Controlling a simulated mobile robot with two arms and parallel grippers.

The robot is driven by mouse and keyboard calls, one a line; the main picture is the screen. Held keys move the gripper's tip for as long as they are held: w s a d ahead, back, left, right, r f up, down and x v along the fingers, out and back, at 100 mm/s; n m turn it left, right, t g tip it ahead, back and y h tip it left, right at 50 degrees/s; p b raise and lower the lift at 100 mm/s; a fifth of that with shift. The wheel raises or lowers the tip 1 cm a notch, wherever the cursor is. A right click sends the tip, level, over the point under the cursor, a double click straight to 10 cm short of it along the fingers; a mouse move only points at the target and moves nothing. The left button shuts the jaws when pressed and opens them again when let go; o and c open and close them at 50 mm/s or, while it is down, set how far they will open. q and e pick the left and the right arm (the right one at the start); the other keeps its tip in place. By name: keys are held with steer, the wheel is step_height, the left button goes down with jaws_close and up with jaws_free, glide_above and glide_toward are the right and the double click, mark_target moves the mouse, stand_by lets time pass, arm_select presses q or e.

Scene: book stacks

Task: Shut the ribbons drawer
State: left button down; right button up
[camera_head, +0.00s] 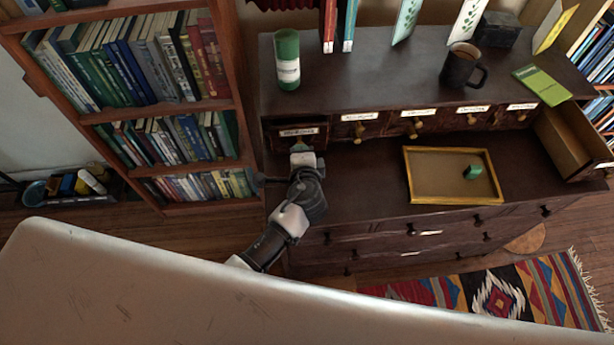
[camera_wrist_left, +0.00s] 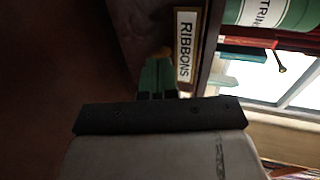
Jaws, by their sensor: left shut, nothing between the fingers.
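The ribbons drawer (camera_head: 298,140) is the leftmost small drawer in the row under the cabinet's top shelf. Its front seems to stand out a little from the fronts beside it. In the left wrist view its label (camera_wrist_left: 185,45) reads RIBBONS. My left gripper (camera_head: 301,151) is shut and empty, just in front of this drawer. My right gripper is not in view.
Another drawer (camera_head: 563,142) stands open at the right end. A wooden tray (camera_head: 408,178) with a green block (camera_head: 473,172) lies on the ledge. A green canister (camera_head: 287,60) and a mug (camera_head: 460,68) stand on top. A bookshelf (camera_head: 240,100) is close on the left.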

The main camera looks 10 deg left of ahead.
mark_target(300, 142)
arm_select(q)
steer(key=shift+w+a, duration=0.15)
steer(key=shift+w, duration=0.5)
steer(key=shift+w+a, duration=0.15)
steer(key=shift+w, duration=0.45)
steer(key=shift+w+a+b, duration=0.1)
steer(key=shift+w+b, duration=0.2)
steer(key=shift+w, duration=0.1)
steer(key=shift+w+a, duration=0.1)
steer(key=shift+w, duration=0.05)
steer(key=shift+r, duration=0.25)
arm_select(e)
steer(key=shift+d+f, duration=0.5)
arm_select(q)
steer(key=shift+w+a+r, duration=0.1)
